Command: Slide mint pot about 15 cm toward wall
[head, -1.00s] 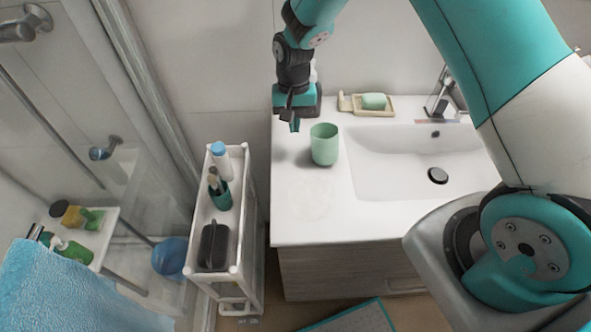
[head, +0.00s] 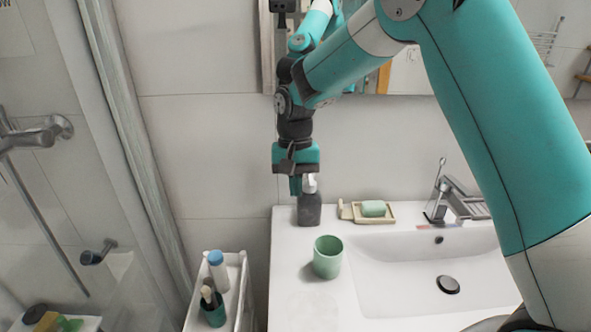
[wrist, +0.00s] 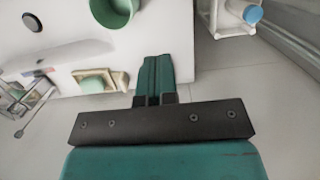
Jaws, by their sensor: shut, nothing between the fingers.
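The mint pot (head: 327,258) is a pale green, open-topped cup. It stands upright on the white counter (head: 303,302), left of the basin and a little way out from the wall. In the wrist view the pot (wrist: 110,14) is cut off by the top edge. My gripper (head: 296,192) is shut and empty. It hangs pointing down above the counter's back left part, higher than the pot and nearer the wall, not touching the pot. In the wrist view its closed fingers (wrist: 154,68) lie close together.
A dark soap dispenser (head: 310,208) stands by the wall, partly behind my fingers. A soap dish with green soap (head: 373,209) sits to its right, then the tap (head: 452,200) and basin. A narrow white cart (head: 238,270) with bottles stands left of the counter.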

